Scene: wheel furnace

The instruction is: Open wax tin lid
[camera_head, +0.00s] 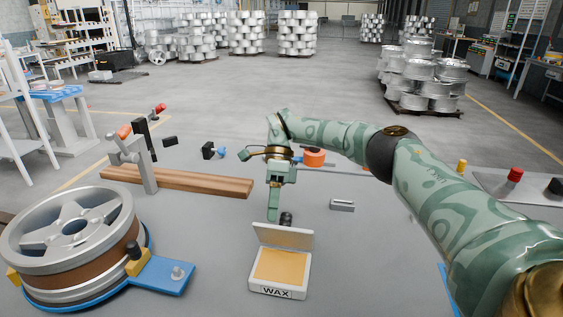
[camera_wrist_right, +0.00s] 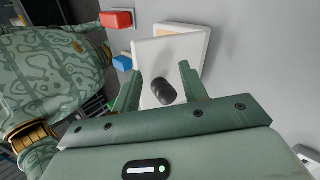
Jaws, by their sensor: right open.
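The white wax tin (camera_head: 279,292), marked "WAX", sits on the grey table with tan wax inside. Its lid (camera_head: 283,237) is raised, standing tilted up along the tin's far edge. My right gripper (camera_head: 273,216) is just behind the lid, pointing down, with its fingers apart. In the right wrist view, the lid (camera_wrist_right: 153,55) lies beyond the open fingers (camera_wrist_right: 160,76), and a dark knob (camera_wrist_right: 162,91) shows between them. The knob also shows behind the lid in the head view (camera_head: 286,218). Whether a finger touches the knob or lid cannot be told. My left gripper is out of view.
A wheel (camera_head: 72,240) in a blue fixture stands at the left. A wooden bar (camera_head: 190,183) lies behind it, beside a grey clamp (camera_head: 137,163). A small metal piece (camera_head: 342,205) lies right of the gripper. The table right of the tin is clear.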

